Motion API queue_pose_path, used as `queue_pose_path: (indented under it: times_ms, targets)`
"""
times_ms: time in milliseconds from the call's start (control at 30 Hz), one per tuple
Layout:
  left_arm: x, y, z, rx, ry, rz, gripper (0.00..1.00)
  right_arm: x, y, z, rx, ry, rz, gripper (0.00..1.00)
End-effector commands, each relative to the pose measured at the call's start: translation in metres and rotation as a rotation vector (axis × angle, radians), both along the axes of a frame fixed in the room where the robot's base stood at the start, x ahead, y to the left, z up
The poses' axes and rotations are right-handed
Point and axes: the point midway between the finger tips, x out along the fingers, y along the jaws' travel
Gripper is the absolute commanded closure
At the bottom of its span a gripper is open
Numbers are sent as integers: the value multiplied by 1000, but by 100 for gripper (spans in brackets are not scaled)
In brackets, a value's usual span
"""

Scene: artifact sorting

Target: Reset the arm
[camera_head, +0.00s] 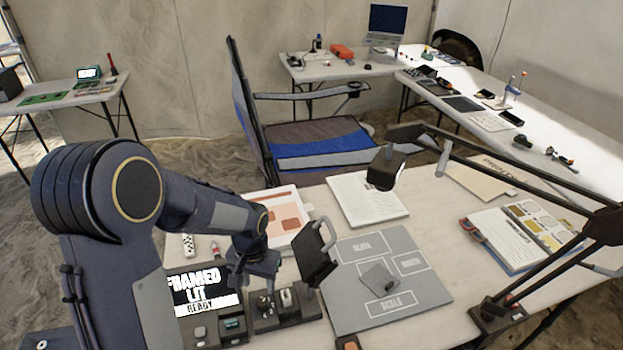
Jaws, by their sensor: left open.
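My left arm reaches in from the left and bends down over the near table (430,215). Its gripper (254,284) is open, with no object visible between its fingers. It hangs just above or beside a dark control box (285,308) with small knobs; the exact gap is hard to tell. A grey mat (430,293) with white outlined, labelled areas lies to its right. A small flat grey piece (380,278) lies on the mat. My right gripper is not in view.
A lit display (203,291) stands left of the gripper. A jointed lamp (385,170) overhangs the table from the right. A folding chair (315,145) stands beyond.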

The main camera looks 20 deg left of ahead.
Motion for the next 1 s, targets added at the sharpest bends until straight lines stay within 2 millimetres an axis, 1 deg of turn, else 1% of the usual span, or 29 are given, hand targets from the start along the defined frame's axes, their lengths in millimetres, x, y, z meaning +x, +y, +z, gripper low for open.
queue_pose_path:
  times_ms: [67,133,167,267,367,400,467,500,600,700,800,900,1000]
  targets:
    - [-1,0,1,-4,-2,2,53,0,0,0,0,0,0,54]
    - [-4,0,8,-21,-13,12,53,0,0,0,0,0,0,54]
    - [-6,-1,13,-33,-21,19,53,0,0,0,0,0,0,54]
    - [-21,-3,37,-100,-65,53,53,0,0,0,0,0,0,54]
    - [-45,-8,70,-182,-128,89,53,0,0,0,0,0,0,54]
    - [-56,-10,82,-215,-157,101,53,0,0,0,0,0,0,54]
    - [-73,-14,99,-256,-199,114,53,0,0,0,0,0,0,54]
    - [-85,-16,109,-281,-230,123,53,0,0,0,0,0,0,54]
    - [-115,-23,130,-328,-304,138,53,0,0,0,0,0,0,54]
    - [-141,-31,142,-355,-369,145,53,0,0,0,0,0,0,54]
    - [-160,-37,147,-367,-421,151,53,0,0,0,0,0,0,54]
    - [-172,-42,148,-370,-452,154,53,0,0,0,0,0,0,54]
    - [-177,-44,148,-370,-468,154,53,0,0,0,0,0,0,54]
